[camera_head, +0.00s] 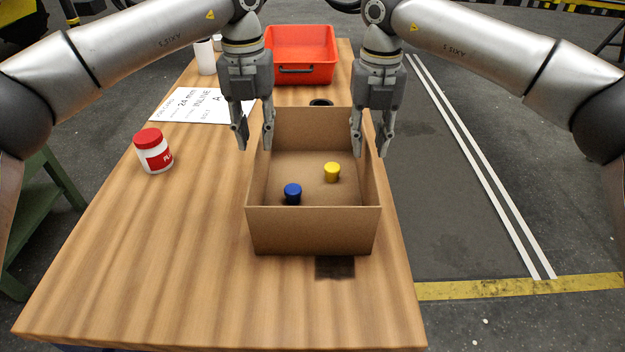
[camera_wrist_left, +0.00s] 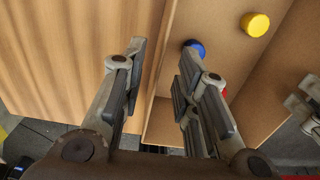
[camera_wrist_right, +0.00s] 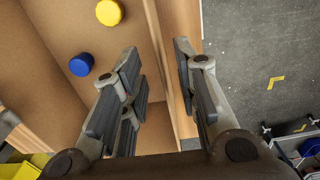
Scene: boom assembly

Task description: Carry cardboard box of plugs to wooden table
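The open cardboard box (camera_head: 315,232) stands upright on the wooden table (camera_head: 160,260). Inside it are a blue plug (camera_head: 292,192) and a yellow plug (camera_head: 332,172). A red plug (camera_wrist_left: 224,92) shows partly behind a finger in the left wrist view. My left gripper (camera_head: 254,146) is open at the box's left wall, one finger outside and one inside. My right gripper (camera_head: 370,148) is open at the right wall, also with one finger on each side. Both wrist views show a wall between spread fingers, with gaps.
A red bin (camera_head: 300,50) stands at the back of the table. A red-lidded jar (camera_head: 153,152) and a paper sheet (camera_head: 195,105) are on the left. A dark patch (camera_head: 335,268) lies before the box. The table's right edge runs close beside the box.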

